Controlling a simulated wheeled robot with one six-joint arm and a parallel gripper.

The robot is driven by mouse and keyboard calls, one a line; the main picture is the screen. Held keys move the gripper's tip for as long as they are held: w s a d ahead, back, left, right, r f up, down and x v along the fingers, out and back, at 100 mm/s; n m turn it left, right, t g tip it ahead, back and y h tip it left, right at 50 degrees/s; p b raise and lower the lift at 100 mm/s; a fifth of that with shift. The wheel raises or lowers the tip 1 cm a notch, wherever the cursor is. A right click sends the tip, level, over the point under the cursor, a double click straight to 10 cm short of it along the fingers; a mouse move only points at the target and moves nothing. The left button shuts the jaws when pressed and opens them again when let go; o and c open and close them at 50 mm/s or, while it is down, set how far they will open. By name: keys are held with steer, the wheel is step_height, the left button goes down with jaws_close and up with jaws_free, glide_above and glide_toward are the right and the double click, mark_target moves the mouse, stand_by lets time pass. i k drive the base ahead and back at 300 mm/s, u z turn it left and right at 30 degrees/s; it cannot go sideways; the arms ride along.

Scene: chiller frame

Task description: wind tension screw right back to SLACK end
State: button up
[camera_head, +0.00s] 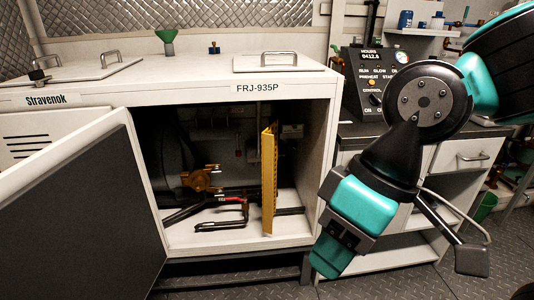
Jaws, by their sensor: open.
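The chiller frame (180,97) is a white cabinet labelled FRJ-935P, with its front door (75,215) swung open to the left. In its dark bay are a brass-coloured fitting (200,180) with short prongs and a black bent rod assembly (220,224) with a red part on top. I cannot tell which part is the tension screw, and no SLACK marking is readable. My gripper (400,260) hangs open outside the bay, to the right of the opening, apart from the cabinet's inner parts. Nothing shows between its jaws.
A yellow upright panel (268,180) stands at the right side of the bay. A drawer unit (468,157) stands at right. A green funnel (167,40) stands on top. Floor in front is clear.

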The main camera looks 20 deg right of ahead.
mark_target(291, 145)
steer(key=u, duration=0.15)
steer(key=i, duration=0.65)
steer(key=z, duration=0.95)
steer(key=i, duration=0.5)
